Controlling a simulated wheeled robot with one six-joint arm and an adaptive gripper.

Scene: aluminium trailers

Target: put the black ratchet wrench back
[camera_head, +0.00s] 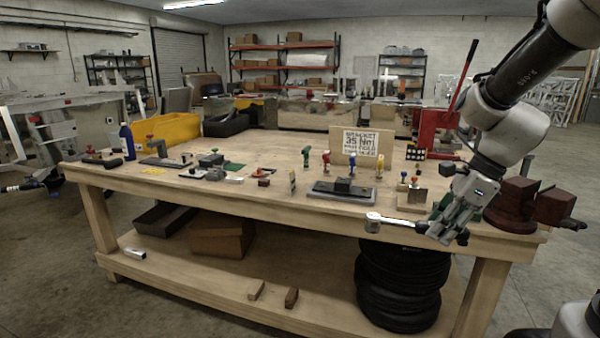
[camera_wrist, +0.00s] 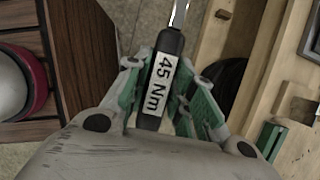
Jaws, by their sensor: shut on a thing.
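My gripper (camera_head: 442,232) is at the front edge of the workbench, toward its right end. It is shut on the black ratchet wrench. In the head view the wrench's silver head (camera_head: 373,222) points left and its black end sticks out right of the fingers. In the wrist view the black handle (camera_wrist: 172,46) lies between the green-padded fingers (camera_wrist: 153,100), with a white label reading "45 Nm". The wrench's silver shaft runs out of the top of that view, so its head is hidden there. I cannot make out an empty place for the wrench.
Dark red blocks (camera_head: 517,198) stand right of my gripper. Black tires (camera_head: 400,290) are stacked below. Open floor lies in front.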

